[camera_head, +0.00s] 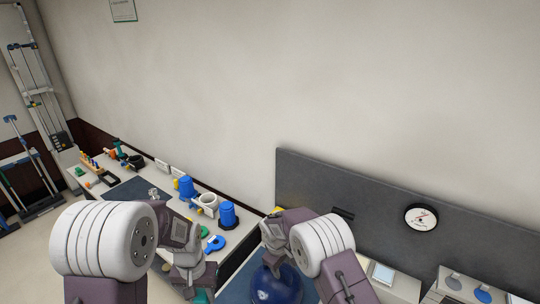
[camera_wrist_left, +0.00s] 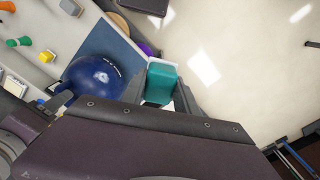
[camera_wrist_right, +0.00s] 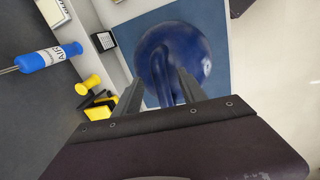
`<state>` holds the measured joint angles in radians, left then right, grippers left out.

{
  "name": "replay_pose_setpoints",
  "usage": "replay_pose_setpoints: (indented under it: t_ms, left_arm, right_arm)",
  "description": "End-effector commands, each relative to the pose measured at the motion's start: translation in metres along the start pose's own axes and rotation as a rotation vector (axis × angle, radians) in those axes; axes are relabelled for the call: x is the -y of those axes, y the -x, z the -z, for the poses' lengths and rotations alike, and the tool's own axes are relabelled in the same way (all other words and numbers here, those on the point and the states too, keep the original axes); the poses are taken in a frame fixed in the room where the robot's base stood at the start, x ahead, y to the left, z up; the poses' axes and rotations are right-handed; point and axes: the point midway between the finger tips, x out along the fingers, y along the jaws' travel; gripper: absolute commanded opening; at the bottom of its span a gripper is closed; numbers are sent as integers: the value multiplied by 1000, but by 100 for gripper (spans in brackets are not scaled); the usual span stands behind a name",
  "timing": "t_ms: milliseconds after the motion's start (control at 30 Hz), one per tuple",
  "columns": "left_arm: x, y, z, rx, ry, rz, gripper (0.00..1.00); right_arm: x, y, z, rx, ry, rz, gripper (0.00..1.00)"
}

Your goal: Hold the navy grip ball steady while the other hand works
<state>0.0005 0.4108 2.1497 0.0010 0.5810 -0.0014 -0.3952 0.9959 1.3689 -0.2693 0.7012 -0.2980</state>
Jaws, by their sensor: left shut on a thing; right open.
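The navy grip ball (camera_head: 278,286) rests on a blue mat (camera_head: 240,290) at the bottom of the head view. It also shows in the left wrist view (camera_wrist_left: 88,82) and the right wrist view (camera_wrist_right: 168,58). My right gripper (camera_wrist_right: 160,92) is open, with its fingers pointing at the ball; one finger overlaps the ball in the picture, and I cannot tell whether it touches. My left gripper (camera_head: 190,282) is left of the ball and apart from it, shut on a teal block (camera_wrist_left: 161,82). The ball's lower part is cut off in the head view.
A grey panel (camera_head: 370,215) with a round dial (camera_head: 421,217) stands behind the ball. Yellow pieces (camera_wrist_right: 90,86) lie near my right gripper. Open floor shows beyond the mat.

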Motion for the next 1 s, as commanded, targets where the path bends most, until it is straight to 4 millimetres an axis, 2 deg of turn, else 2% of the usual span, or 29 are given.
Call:
replay_pose_setpoints:
  t_ms: [100, 200, 367, 600, 633, 800, 1000]
  left_arm:
    - [0, 0, 0, 0, 0, 0, 4]
    - [0, 0, 0, 0, 0, 0, 4]
    - [0, 0, 0, 0, 0, 0, 4]
    - [0, 0, 0, 0, 0, 0, 4]
    - [0, 0, 0, 0, 0, 0, 4]
    - [0, 0, 0, 0, 0, 0, 4]
    - [0, 0, 0, 0, 0, 0, 4]
  right_arm:
    - [0, -19, 0, 1, 0, 0, 49]
    - [0, -30, 0, 1, 0, 0, 49]
    - [0, -38, 0, -1, 0, -1, 49]
    - [0, -38, 0, -1, -1, -1, 49]
    - [0, -38, 0, -1, -1, -1, 46]
    - [0, -38, 0, -1, -1, -1, 0]
    - [0, -38, 0, -1, -1, -1, 0]
